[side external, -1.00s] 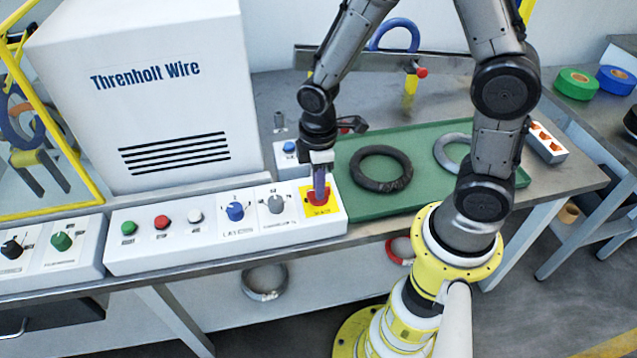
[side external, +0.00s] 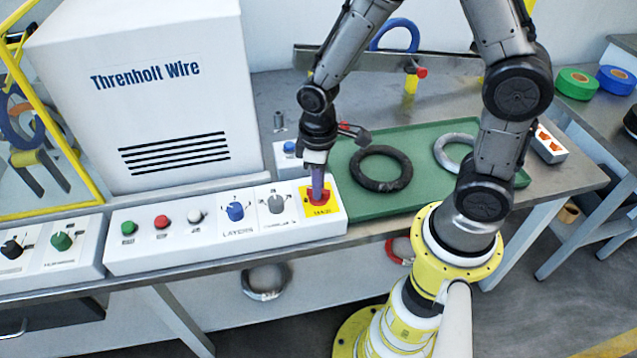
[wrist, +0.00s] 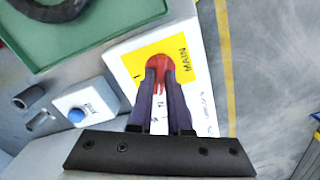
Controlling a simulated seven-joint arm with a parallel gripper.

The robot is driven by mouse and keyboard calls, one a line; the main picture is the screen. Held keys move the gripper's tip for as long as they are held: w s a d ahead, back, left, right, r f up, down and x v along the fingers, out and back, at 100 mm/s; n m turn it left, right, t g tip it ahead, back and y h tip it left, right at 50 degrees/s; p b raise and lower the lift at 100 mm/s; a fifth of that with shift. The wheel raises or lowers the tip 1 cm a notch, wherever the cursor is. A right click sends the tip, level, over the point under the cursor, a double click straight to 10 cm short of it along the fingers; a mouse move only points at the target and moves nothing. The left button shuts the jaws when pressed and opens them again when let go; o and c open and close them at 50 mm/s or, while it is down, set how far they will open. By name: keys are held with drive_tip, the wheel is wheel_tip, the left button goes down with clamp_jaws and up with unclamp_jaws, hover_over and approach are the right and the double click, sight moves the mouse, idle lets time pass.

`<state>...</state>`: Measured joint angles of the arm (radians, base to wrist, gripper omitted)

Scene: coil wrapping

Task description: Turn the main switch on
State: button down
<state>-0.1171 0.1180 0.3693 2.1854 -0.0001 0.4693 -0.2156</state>
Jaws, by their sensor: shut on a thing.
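The main switch is a red rotary knob (side external: 319,197) on a yellow plate marked MAIN (side external: 331,208), at the right end of the white control panel (side external: 215,250). In the wrist view the red knob (wrist: 160,64) sits on the yellow plate (wrist: 134,66). My gripper (side external: 318,190) points down onto the knob. Its two purple-grey fingers (wrist: 159,80) are shut on the knob, one on each side. The fingers hide part of the knob and of the plate's markings, so I cannot tell its exact setting.
A blue knob (side external: 235,211) and a grey knob (side external: 276,204) stand left of the switch on the same panel. A green tray (side external: 420,147) with a black coil (side external: 381,169) lies close to the right. A small box with a blue button (side external: 289,147) is behind.

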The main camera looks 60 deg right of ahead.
drive_tip(key=m, duration=0.6)
drive_tip(key=shift+r, duration=0.1)
drive_tip(key=m, duration=0.6)
drive_tip(key=shift+w+m, duration=0.1)
drive_tip(key=shift+m, duration=0.3)
drive_tip(key=c, duration=0.9)
unclamp_jaws()
drive_tip(key=shift+o, duration=0.2)
wheel_tip(320, 180, up, 14)
